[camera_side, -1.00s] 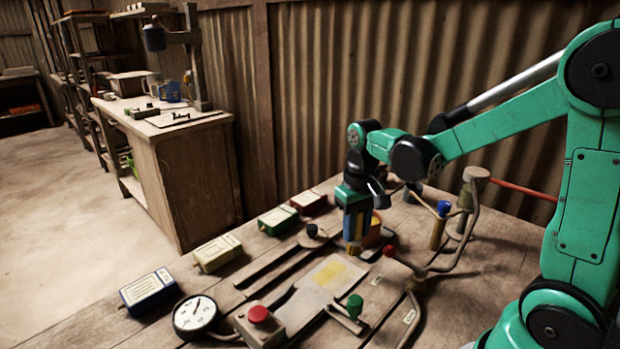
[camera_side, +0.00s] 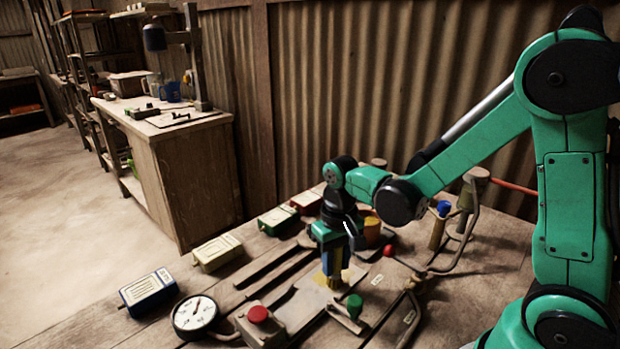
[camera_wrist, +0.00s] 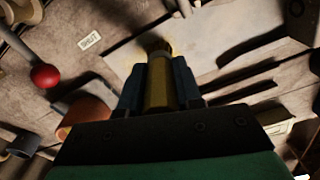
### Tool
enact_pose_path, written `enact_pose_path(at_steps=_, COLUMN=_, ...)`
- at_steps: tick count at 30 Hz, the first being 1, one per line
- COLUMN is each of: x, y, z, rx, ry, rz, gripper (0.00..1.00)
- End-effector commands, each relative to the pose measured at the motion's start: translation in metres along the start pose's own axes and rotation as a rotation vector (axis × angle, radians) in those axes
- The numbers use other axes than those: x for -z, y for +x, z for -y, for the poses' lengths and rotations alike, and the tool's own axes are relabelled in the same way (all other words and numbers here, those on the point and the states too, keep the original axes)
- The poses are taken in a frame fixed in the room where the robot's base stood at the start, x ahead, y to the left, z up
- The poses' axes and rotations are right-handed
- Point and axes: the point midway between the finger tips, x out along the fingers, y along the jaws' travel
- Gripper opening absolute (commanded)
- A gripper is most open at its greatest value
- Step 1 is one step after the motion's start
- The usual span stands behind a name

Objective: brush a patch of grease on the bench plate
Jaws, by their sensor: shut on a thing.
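My gripper (camera_side: 333,266) is shut on a yellow brush (camera_wrist: 158,88), which it holds upright with the bristles pointing down. The brush's lower end is over the pale bench plate (camera_side: 302,305), at the yellow grease patch (camera_side: 320,279). Part of the patch is hidden behind the brush and gripper. In the wrist view the bristle end covers part of the patch, and the plate (camera_wrist: 205,40) spreads to the right. I cannot tell exactly whether the bristles touch the plate.
A red button box (camera_side: 262,324), a dial gauge (camera_side: 195,316) and a green-knobbed lever (camera_side: 354,304) stand close to the plate. A red-knobbed lever (camera_side: 389,251) is to the right. Several small boxes, such as the cream one (camera_side: 217,253), line the left edge.

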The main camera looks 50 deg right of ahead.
Motion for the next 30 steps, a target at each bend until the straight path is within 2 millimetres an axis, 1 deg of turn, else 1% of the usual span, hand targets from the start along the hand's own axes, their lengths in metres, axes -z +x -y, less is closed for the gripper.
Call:
enact_pose_path(at_steps=2, x=-0.003, y=-0.002, z=0.007, rx=0.0, ry=-0.004, rz=0.0, gripper=0.0)
enact_pose_path(at_steps=7, x=-0.007, y=0.003, z=0.022, rx=0.0, ry=-0.004, rz=0.0, gripper=0.0)
enact_pose_path(at_steps=8, x=-0.008, y=-0.001, z=0.022, rx=0.0, ry=-0.002, rz=0.0, gripper=0.0)
enact_pose_path(at_steps=9, x=-0.006, y=-0.002, z=0.016, rx=0.0, ry=0.003, rz=0.0, gripper=0.0)
enact_pose_path(at_steps=14, x=-0.001, y=0.002, z=0.002, rx=0.0, ry=0.004, rz=0.0, gripper=0.0)
enact_pose_path(at_steps=17, x=0.002, y=-0.002, z=-0.007, rx=0.0, ry=0.003, rz=0.0, gripper=0.0)
enact_pose_path(at_steps=22, x=0.007, y=0.002, z=-0.021, rx=0.0, ry=0.004, rz=0.0, gripper=0.0)
enact_pose_path(at_steps=25, x=0.009, y=-0.002, z=-0.03, rx=0.0, ry=0.004, rz=0.0, gripper=0.0)
enact_pose_path(at_steps=30, x=0.015, y=0.003, z=-0.045, rx=0.0, ry=0.003, rz=0.0, gripper=0.0)
